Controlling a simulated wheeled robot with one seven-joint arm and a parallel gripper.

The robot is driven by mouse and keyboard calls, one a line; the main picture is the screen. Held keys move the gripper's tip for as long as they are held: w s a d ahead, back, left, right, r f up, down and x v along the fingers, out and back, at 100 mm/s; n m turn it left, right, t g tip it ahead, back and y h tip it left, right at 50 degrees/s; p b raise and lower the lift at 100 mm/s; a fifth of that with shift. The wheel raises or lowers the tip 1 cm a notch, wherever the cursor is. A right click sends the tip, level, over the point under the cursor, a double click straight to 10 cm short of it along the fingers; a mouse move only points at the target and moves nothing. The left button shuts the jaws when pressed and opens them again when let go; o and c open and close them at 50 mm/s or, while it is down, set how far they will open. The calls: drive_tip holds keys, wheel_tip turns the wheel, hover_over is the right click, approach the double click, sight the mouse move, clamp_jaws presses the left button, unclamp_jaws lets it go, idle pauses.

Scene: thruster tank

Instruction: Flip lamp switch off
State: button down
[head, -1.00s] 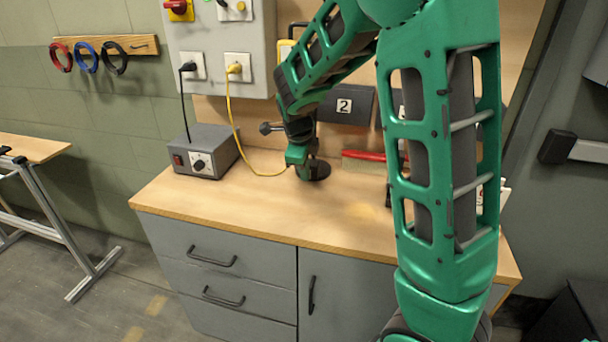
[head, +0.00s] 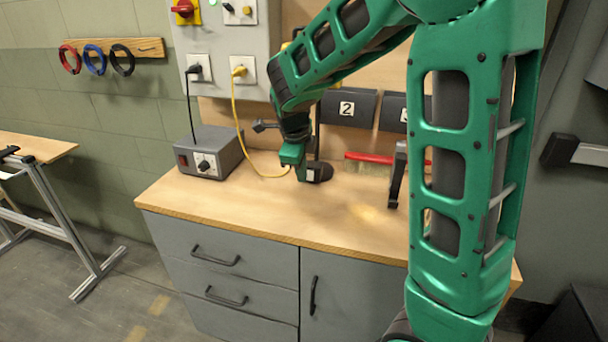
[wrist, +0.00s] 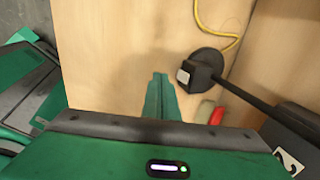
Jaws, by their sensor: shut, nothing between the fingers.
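The desk lamp has a dark round base (head: 319,171) and a thin dark pole, standing on the wooden worktop. In the wrist view its base (wrist: 207,68) is right of the fingers, with the pole running to the lower right. A small pale switch block (wrist: 184,75) sits on the base's left side; it also shows in the head view (head: 311,175). My gripper (wrist: 159,78) is shut and empty, its green fingertips left of the switch with a small gap in the picture. In the head view my gripper (head: 300,174) is just left of the lamp base. The switch position is too small to tell.
A grey power box (head: 208,152) stands left on the worktop (head: 250,205). A yellow cable (head: 240,125) curls close to the lamp base. A red-handled brush (head: 369,157) and a black clamp-like tool (head: 397,176) are to the right. Grey bins (head: 349,106) hang behind.

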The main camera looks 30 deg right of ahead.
sight(310, 176)
drive_tip(key=v, duration=0.8)
drive_tip(key=shift+d+r, duration=0.2)
drive_tip(key=shift+d, duration=0.1)
drive_tip(key=shift+s+f, duration=0.2)
drive_tip(key=shift+f, duration=0.45)
drive_tip(key=shift+f, duration=0.15)
drive_tip(key=x, duration=0.9)
drive_tip(key=shift+s+f, duration=0.1)
drive_tip(key=shift+f, duration=0.1)
drive_tip(key=shift+w+d+f, duration=0.2)
drive_tip(key=shift+w+d, duration=0.3)
drive_tip(key=shift+w, duration=0.1)
drive_tip(key=shift+w+d+f, duration=0.25)
drive_tip(key=shift+w+d, duration=0.7)
